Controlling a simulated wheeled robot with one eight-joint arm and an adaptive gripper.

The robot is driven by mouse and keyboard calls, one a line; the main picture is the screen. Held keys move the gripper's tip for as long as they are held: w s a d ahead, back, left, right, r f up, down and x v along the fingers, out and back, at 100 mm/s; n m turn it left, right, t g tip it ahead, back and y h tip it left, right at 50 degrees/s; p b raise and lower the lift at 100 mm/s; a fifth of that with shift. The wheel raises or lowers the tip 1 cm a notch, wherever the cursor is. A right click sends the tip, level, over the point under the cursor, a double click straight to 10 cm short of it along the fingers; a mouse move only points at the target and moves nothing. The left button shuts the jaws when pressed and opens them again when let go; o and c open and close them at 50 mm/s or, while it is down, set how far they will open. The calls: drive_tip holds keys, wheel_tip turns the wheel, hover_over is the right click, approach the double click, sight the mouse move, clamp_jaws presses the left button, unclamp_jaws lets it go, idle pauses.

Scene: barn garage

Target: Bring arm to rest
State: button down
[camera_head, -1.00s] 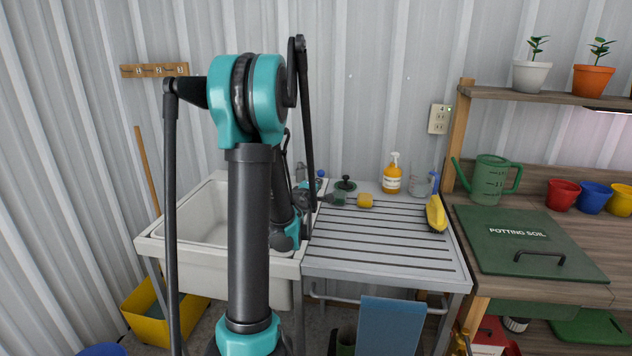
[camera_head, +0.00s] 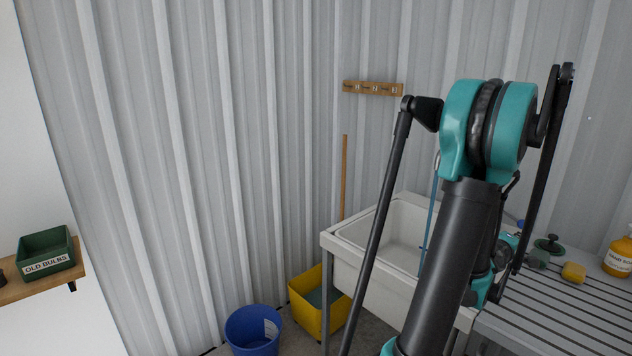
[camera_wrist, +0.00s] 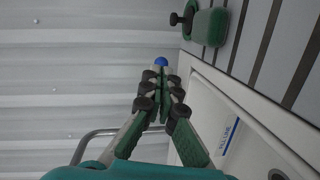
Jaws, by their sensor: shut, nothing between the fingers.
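My arm (camera_head: 452,260), with teal joints and dark links, stands folded on the right of the head view, in front of the white sink (camera_head: 372,236). My gripper (camera_wrist: 160,76) is shut and empty in the wrist view, its green and grey fingers together. It is above the area by the sink's back edge, beside the wall. A small blue tip (camera_wrist: 160,61) shows just past the fingers; I cannot tell what it belongs to. In the head view my arm links largely hide the gripper.
A grey drainboard (camera_head: 560,318) holds a yellow block (camera_head: 573,272), a green knobbed disc (camera_head: 548,246) and a soap bottle (camera_head: 618,254). A yellow bin (camera_head: 308,306) and blue bucket (camera_head: 252,331) stand on the floor. A green box (camera_head: 47,254) is on the left shelf.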

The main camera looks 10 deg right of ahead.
drive_tip(key=w+a+f+m+y, duration=0.1)
drive_tip(key=w+a+y, duration=0.2)
drive_tip(key=a, duration=0.9)
drive_tip(key=w+a+f+m+t+y, duration=0.1)
drive_tip(key=w+a, duration=0.4)
drive_tip(key=a, duration=0.8)
drive_tip(key=w+a+f+m+y, duration=0.1)
drive_tip(key=a+y, duration=0.5)
drive_tip(key=a, duration=0.6)
drive_tip(key=shift+w+a+f, duration=0.1)
drive_tip(key=shift+w+f, duration=0.25)
drive_tip(key=shift+w, duration=0.35)
drive_tip(key=shift+w+a+f, duration=0.1)
drive_tip(key=shift+w+f, duration=0.25)
drive_tip(key=shift+w, duration=0.35)
drive_tip(key=s+a+f+y, duration=0.1)
drive_tip(key=s+a+y, duration=0.1)
drive_tip(key=a, duration=0.6)
drive_tip(key=s+a+f+y, duration=0.1)
drive_tip(key=s+a+y, duration=0.15)
drive_tip(key=a, duration=0.45)
drive_tip(key=s+f+g, duration=0.2)
drive_tip(key=s+f, duration=0.1)
drive_tip(key=s, duration=0.3)
drive_tip(key=s+a+f+g, duration=0.1)
drive_tip(key=s+f+g, duration=0.1)
drive_tip(key=s+f, duration=0.2)
drive_tip(key=s, duration=0.3)
drive_tip(key=shift+f, duration=0.25)
